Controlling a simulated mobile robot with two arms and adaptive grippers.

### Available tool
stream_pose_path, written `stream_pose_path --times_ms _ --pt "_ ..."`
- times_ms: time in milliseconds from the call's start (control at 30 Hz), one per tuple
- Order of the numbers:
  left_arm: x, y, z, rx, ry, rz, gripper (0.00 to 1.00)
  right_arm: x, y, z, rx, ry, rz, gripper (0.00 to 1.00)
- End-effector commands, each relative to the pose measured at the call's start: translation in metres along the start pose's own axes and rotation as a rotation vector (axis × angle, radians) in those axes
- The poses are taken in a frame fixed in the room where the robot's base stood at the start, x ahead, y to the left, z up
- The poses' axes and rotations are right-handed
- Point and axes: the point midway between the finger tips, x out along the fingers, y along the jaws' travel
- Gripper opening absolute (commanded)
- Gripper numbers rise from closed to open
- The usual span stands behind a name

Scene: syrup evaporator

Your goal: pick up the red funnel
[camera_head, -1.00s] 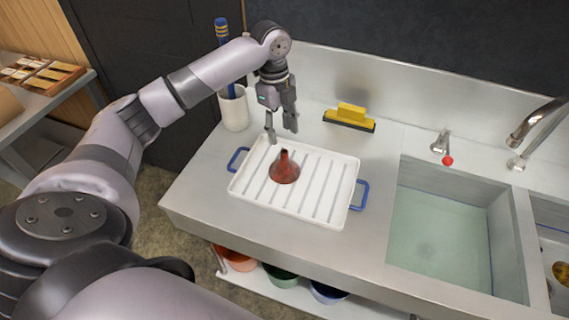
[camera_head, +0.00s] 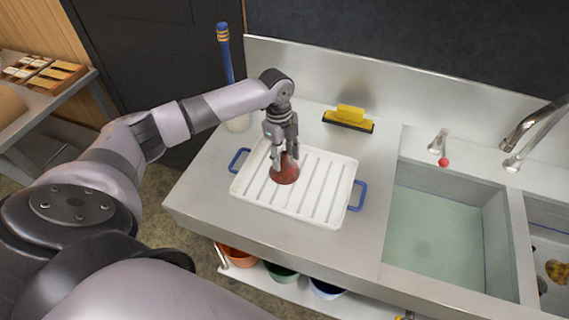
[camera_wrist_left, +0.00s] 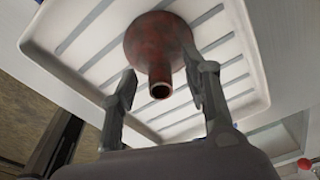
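The red funnel (camera_head: 285,175) stands wide end down, spout up, on the white ribbed tray (camera_head: 325,205) with blue handles. My left gripper (camera_head: 285,160) is over the funnel, pointing down, its fingers on either side of the spout. In the left wrist view the funnel (camera_wrist_left: 158,38) shows between the two fingers (camera_wrist_left: 160,78), with its spout opening facing the camera. Gaps show between the spout and both fingers, so the gripper is open. In the head view the fingers hide part of the spout. My right gripper is not in view.
A yellow squeegee (camera_head: 349,118) lies behind the tray. A sink basin (camera_head: 440,235) and a tap (camera_head: 535,132) are at the right. Several coloured pots sit on a shelf below.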

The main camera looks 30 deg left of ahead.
Motion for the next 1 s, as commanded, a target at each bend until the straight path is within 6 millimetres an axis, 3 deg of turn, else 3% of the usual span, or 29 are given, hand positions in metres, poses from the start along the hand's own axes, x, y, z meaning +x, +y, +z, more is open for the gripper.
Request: stream_pose_path --times_ms 633,1000 --pt "-0.0008 -0.0002 0.0001 0.0 0.0 0.0 0.0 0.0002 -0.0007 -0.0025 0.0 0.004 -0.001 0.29" --pt "-0.0057 -0.001 -0.0002 0.0 0.0 -0.003 0.0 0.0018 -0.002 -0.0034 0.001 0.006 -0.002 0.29"
